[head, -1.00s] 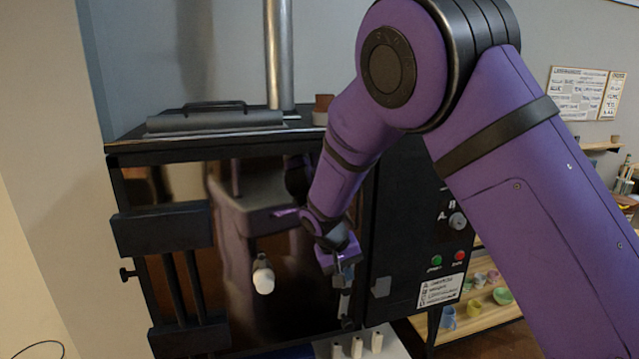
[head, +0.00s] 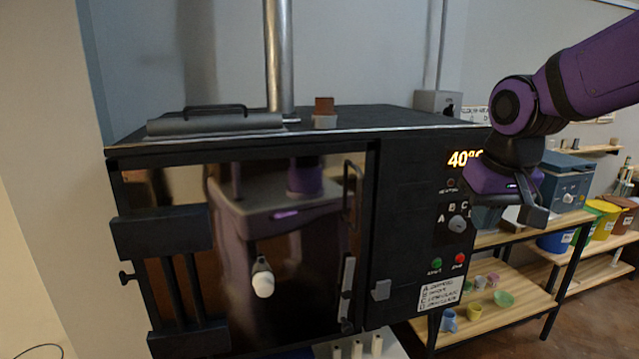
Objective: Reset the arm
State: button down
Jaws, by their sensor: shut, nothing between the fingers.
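My gripper (head: 534,217) hangs at the right of the head view, at the end of my purple arm, in front of the shelving and just right of the kiln's control panel. Its fingers look closed, and nothing shows between them. It is apart from the kiln (head: 280,240). The kiln is a black box with a shiny reflective door, and the door looks closed. Its panel has a lit orange display (head: 464,159) reading about 40, partly hidden by my arm, a dial (head: 457,223) and green and red buttons.
Wooden shelves (head: 500,310) at the right hold small cups and bowls, with yellow and blue buckets (head: 604,220) behind. A vertical metal pipe (head: 279,60) rises behind the kiln top. A small brown block (head: 324,105) sits on the top. The space before the kiln door is clear.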

jog(key=s+d+r+t, duration=0.1)
jog(key=s+d, duration=0.1)
jog(key=s, duration=0.6)
jog(key=s+d+r+t, duration=0.1)
jog(key=s+d, duration=0.1)
jog(key=s, duration=0.6)
jog(key=shift+d+r, duration=0.3)
jog(key=shift+w, duration=0.1)
